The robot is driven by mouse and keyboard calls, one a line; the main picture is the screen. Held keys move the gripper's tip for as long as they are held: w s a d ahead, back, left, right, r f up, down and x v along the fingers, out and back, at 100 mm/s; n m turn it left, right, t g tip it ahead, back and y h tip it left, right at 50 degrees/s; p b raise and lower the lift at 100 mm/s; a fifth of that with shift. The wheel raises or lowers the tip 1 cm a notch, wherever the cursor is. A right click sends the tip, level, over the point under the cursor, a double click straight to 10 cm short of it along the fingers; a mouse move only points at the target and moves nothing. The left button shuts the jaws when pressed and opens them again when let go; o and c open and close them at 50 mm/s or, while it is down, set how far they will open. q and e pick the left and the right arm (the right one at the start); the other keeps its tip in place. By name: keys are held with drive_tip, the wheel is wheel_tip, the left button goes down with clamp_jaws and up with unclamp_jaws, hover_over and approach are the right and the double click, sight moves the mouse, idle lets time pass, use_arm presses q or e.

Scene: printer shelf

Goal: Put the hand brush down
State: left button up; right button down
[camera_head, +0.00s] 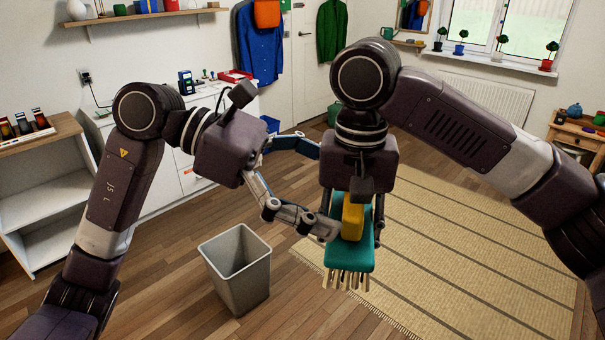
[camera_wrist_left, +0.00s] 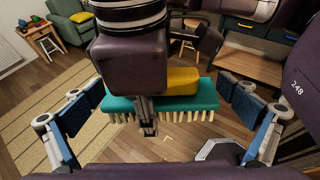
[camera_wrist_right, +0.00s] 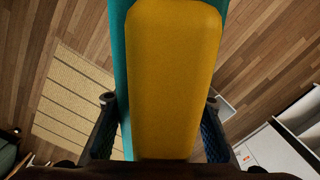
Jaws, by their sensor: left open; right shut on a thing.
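The hand brush (camera_head: 350,259) has a teal body, a yellow handle and pale bristles. It hangs in the air with bristles downward in the head view. My right gripper (camera_head: 353,218) is shut on it, a finger on each side. In the right wrist view the yellow handle (camera_wrist_right: 172,80) fills the space between the fingers. My left gripper (camera_head: 322,190) is open, its fingers pointing toward the brush from the left. In the left wrist view the brush (camera_wrist_left: 206,96) lies crosswise between the spread left fingers; I cannot tell whether they touch it.
A grey open bin (camera_head: 240,285) stands on the wooden floor below my left gripper. A striped straw mat (camera_head: 455,255) covers the floor at right. A white cabinet (camera_head: 165,185) and a low shelf (camera_head: 55,190) line the left wall. A small wooden table (camera_head: 578,133) stands far right.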

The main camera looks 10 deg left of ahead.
use_arm(q)
drive_tip(key=shift+x, duration=0.8)
drive_tip(key=shift+c, duration=0.3)
drive_tip(key=shift+s, duration=0.1)
drive_tip(key=c, duration=1.2)
drive_tip(key=shift+c, duration=0.5)
use_arm(e)
drive_tip(key=c, duration=1.1)
unclamp_jaws()
drive_tip(key=shift+c, duration=0.2)
